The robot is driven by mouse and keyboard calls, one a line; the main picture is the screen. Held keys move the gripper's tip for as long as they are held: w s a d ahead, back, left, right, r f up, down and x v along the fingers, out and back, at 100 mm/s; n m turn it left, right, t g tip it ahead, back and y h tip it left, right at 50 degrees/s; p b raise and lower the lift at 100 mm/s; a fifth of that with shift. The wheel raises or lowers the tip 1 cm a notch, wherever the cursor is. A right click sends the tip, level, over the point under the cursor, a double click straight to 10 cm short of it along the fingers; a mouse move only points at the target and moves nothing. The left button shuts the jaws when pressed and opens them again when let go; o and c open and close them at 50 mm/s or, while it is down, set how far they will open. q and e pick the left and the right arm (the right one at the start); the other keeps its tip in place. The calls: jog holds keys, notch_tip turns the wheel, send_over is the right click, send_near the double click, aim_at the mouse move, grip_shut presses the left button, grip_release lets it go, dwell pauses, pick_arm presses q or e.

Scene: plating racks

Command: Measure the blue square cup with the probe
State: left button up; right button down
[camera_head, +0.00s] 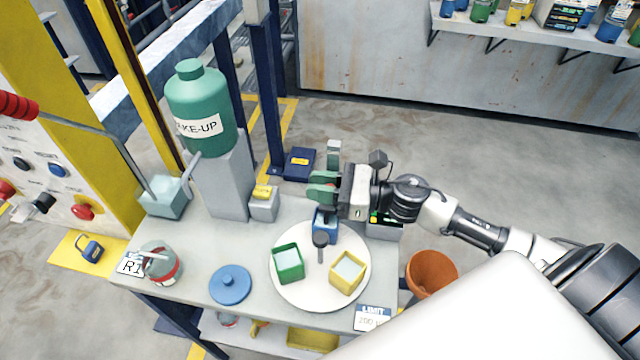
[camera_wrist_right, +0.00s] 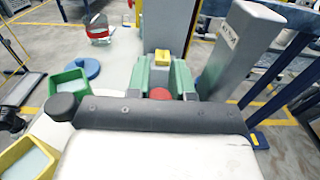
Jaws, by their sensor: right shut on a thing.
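The blue square cup (camera_head: 325,227) stands at the back of the round white plate (camera_head: 290,298), partly hidden under my right gripper. My right gripper (camera_head: 322,187) points left above the cup. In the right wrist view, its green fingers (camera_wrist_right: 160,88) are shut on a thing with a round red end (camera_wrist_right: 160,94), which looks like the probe. Its lower part is hidden, so I cannot tell whether it reaches into the cup. My left gripper is not in view.
A green square cup (camera_head: 288,263) and a yellow one (camera_head: 347,272) share the plate with a dark round knob (camera_head: 320,240). A blue lid (camera_head: 230,285) lies left. A yellow-topped grey block (camera_head: 264,205) and a green bottle (camera_head: 200,110) stand behind. An orange bucket (camera_head: 432,272) is at right.

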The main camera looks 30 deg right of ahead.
notch_tip(320, 180, up, 6)
jog(key=p, duration=0.2)
jog(key=shift+w+r, duration=0.1)
jog(key=c, duration=1.3)
grip_release()
jog(key=shift+o, duration=0.2)
jog(key=shift+s+d+f, duration=0.25)
jog(key=shift+s+d, duration=0.05)
jog(key=shift+d, duration=0.05)
jog(key=b+v, duration=0.3)
jog(key=v, duration=0.7)
jog(key=shift+r, duration=0.2)
